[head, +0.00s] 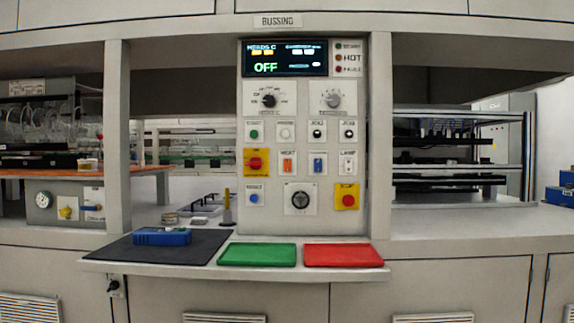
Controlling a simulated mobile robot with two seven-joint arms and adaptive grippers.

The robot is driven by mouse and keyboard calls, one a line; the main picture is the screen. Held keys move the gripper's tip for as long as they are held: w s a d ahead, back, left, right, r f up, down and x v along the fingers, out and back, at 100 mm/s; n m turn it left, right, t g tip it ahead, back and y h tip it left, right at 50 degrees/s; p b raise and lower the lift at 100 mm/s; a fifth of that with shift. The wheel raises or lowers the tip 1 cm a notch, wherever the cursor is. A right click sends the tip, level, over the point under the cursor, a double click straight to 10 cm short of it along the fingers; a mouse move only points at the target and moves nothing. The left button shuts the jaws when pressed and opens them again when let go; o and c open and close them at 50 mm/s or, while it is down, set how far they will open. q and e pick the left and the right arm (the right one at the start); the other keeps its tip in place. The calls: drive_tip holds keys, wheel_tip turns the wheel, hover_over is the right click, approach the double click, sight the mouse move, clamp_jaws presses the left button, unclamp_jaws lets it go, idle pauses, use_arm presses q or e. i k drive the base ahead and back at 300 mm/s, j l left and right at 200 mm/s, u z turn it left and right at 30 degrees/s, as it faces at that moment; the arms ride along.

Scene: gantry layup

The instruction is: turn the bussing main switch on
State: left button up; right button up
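The bussing panel (312,212) stands upright in the middle of the head view, under a "BUSSING" sign (277,21). Its display (285,58) reads "OFF" in green. A red rotary switch on a yellow plate (256,163) sits at the panel's left side and looks like the main switch; its small label is too blurred to read. Its handle appears to lie roughly horizontal. A red button on a yellow plate (347,197) is at the lower right. Neither of my grippers shows in the head view.
A shelf below the panel holds a green tray (257,255), a red tray (344,255) and a blue device (162,237) on a dark mat (150,254). Two knobs, several small buttons and rocker switches surround the yellow-plated switch. Grey posts (117,140) flank the panel.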

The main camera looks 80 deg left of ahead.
sight(255, 163)
drive_tip(key=u, duration=2.7)
drive_tip(key=j+z, duration=0.1)
drive_tip(key=j, duration=0.3)
